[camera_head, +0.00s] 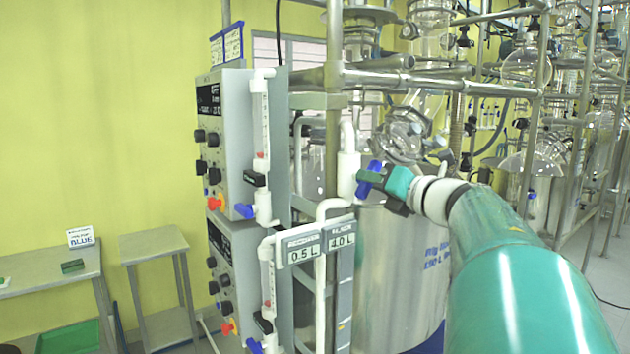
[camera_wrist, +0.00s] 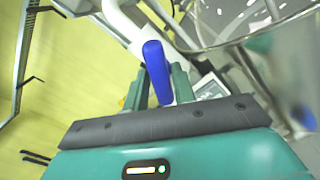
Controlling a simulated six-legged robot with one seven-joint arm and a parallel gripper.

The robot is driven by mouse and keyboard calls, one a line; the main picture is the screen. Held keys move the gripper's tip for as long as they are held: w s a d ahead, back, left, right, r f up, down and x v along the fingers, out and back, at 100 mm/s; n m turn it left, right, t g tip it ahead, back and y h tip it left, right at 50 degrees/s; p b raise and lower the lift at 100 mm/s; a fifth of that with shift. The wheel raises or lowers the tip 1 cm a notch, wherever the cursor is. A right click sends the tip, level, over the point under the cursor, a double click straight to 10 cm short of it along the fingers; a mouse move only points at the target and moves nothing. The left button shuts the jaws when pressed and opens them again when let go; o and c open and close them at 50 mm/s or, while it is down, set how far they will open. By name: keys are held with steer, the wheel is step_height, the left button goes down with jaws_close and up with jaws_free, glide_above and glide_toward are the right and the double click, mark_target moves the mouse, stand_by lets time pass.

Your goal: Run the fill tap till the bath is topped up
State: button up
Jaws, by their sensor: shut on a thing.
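A blue tap handle (camera_head: 369,180) sits on a white vertical pipe (camera_head: 347,172) in front of the metal bath vessel (camera_head: 385,265). My gripper (camera_head: 372,178) reaches in from the right and is shut on this handle. In the wrist view the blue handle (camera_wrist: 157,72) stands up between the two fingers of my gripper (camera_wrist: 158,86). Below the tap, two small grey displays hang on the pipework: one reads 0.5 L (camera_head: 304,249), the other 4.0 L (camera_head: 342,239). The water level in the bath is hidden by its metal wall.
Two grey control boxes (camera_head: 229,140) with knobs and sight tubes stand at left; their blue taps (camera_head: 246,211) are close by. Metal frame bars (camera_head: 420,80) and glassware crowd the back right. Two small tables (camera_head: 155,245) stand at far left by the yellow wall.

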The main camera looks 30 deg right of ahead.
steer(key=m, duration=1.1)
stand_by(0.3)
stand_by(0.5)
steer(key=o, duration=0.9)
steer(key=shift+c, duration=0.2)
steer(key=s, duration=1.3)
steer(key=shift+s+d, duration=0.2)
steer(key=shift+s, duration=0.2)
